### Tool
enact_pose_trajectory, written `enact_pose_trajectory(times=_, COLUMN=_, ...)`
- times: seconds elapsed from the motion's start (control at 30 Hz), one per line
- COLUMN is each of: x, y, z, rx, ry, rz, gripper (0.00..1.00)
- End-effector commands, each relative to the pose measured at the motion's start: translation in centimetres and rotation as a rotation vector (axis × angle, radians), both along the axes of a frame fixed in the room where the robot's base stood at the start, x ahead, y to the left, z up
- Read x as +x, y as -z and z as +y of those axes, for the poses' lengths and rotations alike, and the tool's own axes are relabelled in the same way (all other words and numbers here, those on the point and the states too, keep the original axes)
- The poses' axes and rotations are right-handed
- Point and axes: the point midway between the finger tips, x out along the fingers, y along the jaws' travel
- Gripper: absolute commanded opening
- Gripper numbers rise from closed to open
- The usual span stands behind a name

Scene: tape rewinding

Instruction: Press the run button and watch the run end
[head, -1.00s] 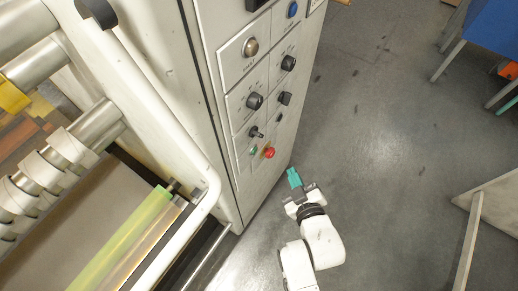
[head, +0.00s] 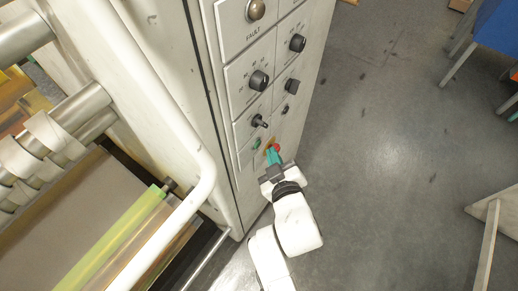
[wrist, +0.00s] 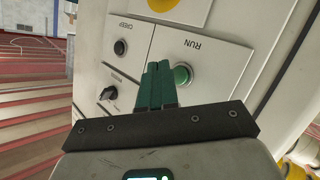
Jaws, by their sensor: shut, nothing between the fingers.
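The green run button (wrist: 183,74) sits in a round metal ring on the cream panel, under the upside-down word RUN in the wrist view. It also shows in the head view (head: 256,143), just left of my gripper's tips. My gripper (wrist: 158,70) is shut and empty, its teal fingers pointing at the panel. In the wrist view the fingers overlap the left edge of the button's ring. In the head view my gripper (head: 272,156) is in front of the panel's lower end. I cannot tell whether the fingertips touch anything.
A creep button (wrist: 120,47) and a black knob (wrist: 109,93) are also near. Rollers and a white rail (head: 190,110) stand left. Floor at right is mostly clear.

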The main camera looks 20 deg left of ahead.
Motion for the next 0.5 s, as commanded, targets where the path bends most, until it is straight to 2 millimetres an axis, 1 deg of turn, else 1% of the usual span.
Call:
enact_pose_trajectory(times=0.03, x=0.13, y=0.23, z=0.24, rx=-0.002, ry=0.0, rz=-0.001, gripper=0.0)
enact_pose_trajectory(times=0.2, x=0.25, y=0.01, z=0.67, rx=-0.001, ry=0.001, rz=-0.001, gripper=0.0)
enact_pose_trajectory(times=0.5, x=0.24, y=-0.06, z=0.7, rx=-0.001, ry=0.002, rz=0.0, gripper=0.0)
